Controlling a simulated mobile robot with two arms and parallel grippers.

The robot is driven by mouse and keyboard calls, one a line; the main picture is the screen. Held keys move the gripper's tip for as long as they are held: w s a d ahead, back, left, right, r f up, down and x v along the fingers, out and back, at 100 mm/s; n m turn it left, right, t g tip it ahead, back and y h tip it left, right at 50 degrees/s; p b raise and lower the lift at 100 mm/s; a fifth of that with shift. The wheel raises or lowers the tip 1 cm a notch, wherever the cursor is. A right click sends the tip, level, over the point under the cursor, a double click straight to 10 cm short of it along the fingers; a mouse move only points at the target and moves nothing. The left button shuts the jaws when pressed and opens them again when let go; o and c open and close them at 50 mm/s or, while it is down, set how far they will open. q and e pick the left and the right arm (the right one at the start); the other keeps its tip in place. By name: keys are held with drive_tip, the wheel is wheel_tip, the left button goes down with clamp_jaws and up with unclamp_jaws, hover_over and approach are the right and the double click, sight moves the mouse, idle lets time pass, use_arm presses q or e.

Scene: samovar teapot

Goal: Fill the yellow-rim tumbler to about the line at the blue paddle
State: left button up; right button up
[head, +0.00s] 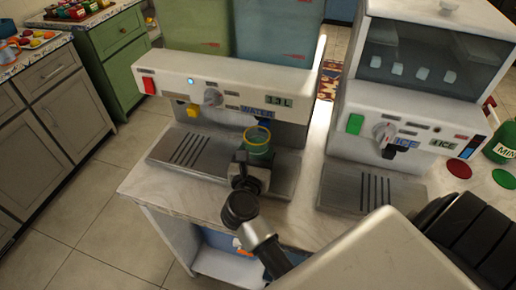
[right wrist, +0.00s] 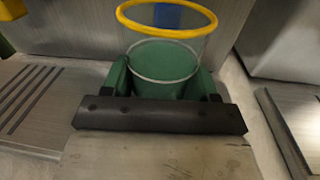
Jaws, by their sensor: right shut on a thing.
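The yellow-rim tumbler (head: 257,136) is clear and upright at the front of the water dispenser (head: 235,88), under its WATER label. My right gripper (head: 256,160) is shut on the tumbler's lower part. The right wrist view shows the tumbler (right wrist: 168,33) between the green fingers of the gripper (right wrist: 165,84). A pale ring shows around the glass below the rim; I cannot tell whether it is a mark or a water surface. The blue paddle (head: 263,122) is just behind the rim, and it shows through the glass (right wrist: 170,15). Contact is unclear. My left gripper is out of view.
A grey drip tray (head: 168,153) lies below the dispenser. A yellow tap part (head: 193,110) hangs at its left. The ice machine (head: 410,125) stands close on the right, with red and green discs (head: 459,168) beyond it. The counter's front strip (head: 165,196) is bare.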

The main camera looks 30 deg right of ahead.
drive_tip(key=shift+v, duration=1.25)
drive_tip(key=shift+w+a, duration=0.1)
